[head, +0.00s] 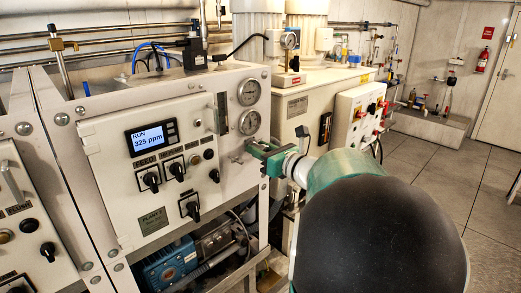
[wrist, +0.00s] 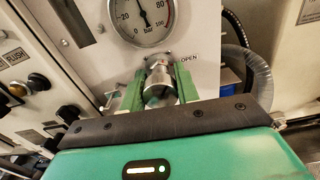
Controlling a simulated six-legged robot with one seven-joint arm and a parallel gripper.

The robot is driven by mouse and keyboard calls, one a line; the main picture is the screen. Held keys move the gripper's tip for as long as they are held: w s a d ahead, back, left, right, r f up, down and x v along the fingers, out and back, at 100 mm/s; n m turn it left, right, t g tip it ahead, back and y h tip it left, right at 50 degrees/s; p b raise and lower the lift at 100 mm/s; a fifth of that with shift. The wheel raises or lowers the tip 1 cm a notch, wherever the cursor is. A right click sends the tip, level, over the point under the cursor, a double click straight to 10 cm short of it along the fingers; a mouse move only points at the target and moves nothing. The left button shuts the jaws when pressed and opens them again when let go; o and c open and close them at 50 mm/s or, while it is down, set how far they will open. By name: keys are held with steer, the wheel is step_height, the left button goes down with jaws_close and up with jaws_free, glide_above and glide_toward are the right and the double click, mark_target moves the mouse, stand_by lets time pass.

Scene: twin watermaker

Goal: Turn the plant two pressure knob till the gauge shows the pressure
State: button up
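The pressure knob (wrist: 160,85) is a silver metal knob on the pale panel, below a round bar gauge (wrist: 142,18). An OPEN label stands to its right. The gauge needle points nearly straight up, slightly left; its top is cut off. My gripper (wrist: 161,84) has one green finger on each side of the knob, very close to it. I cannot tell whether both fingers press on it. In the head view my gripper (head: 268,153) is at the panel's right edge, below two gauges (head: 248,92) (head: 249,123), and hides the knob. The PLANT label (head: 152,220) is on this panel.
The panel carries a display (head: 151,137) reading RUN 325 ppm and several black switches (head: 152,181). A grey hose (wrist: 250,75) runs right of the knob. A white cabinet with a red-knobbed box (head: 357,115) stands behind my arm. The floor (head: 480,195) at right is clear.

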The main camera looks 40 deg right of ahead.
steer(key=c, duration=0.3)
steer(key=shift+m, duration=0.5)
steer(key=o, duration=1)
steer(key=shift+s, duration=0.15)
steer(key=s, duration=1.3)
steer(key=shift+s+d, duration=0.2)
steer(key=shift+s, duration=0.1)
